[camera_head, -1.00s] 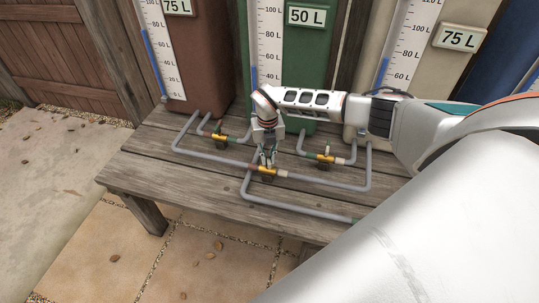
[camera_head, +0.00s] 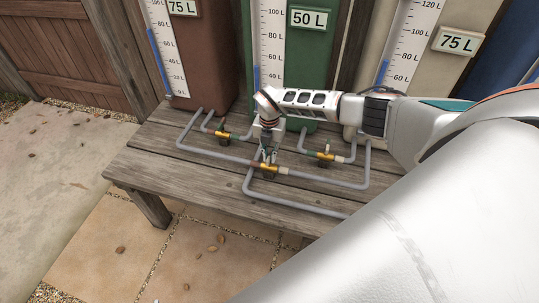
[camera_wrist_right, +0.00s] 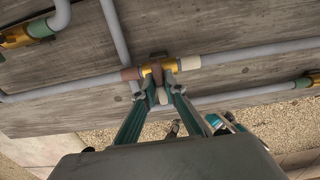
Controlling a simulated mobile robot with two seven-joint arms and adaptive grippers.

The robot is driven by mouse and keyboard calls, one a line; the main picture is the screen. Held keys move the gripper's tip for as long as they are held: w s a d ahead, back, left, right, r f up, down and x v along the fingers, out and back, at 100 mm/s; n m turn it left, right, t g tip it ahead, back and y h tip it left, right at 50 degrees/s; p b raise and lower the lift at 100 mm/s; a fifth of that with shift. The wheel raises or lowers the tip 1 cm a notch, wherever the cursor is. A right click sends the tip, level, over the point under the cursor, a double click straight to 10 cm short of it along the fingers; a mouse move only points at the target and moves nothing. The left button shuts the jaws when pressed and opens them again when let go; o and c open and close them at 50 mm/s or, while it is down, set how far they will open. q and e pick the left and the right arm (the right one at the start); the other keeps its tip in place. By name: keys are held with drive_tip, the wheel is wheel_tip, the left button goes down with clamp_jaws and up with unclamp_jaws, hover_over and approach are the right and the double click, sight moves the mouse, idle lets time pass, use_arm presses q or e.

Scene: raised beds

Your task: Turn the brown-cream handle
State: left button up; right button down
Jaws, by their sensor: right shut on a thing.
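The front valve (camera_head: 264,167) has a yellow brass body with a brown band on its left and a cream band on its right. It sits in a grey pipe run on the bench. In the right wrist view the brown band (camera_wrist_right: 130,74) and cream band (camera_wrist_right: 190,62) show on either side of the valve's handle (camera_wrist_right: 161,95). My right gripper (camera_head: 268,156) comes down from above, and its fingertips (camera_wrist_right: 161,90) are shut on this handle. The fingers partly hide the handle, so its exact angle is hard to tell. My left gripper is not in view.
Two more brass valves, one back left (camera_head: 221,134) and one to the right (camera_head: 325,156), sit close by among grey pipes (camera_head: 215,153) on the wooden bench (camera_head: 140,160). Brown (camera_head: 203,60), green (camera_head: 315,55) and cream (camera_head: 440,65) tanks stand behind.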

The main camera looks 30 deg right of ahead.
sight(269, 155)
drive_tip(key=c, duration=2.1)
unclamp_jaws()
wheel_tip(269, 155, up, 12)
drive_tip(key=shift+a, duration=0.1)
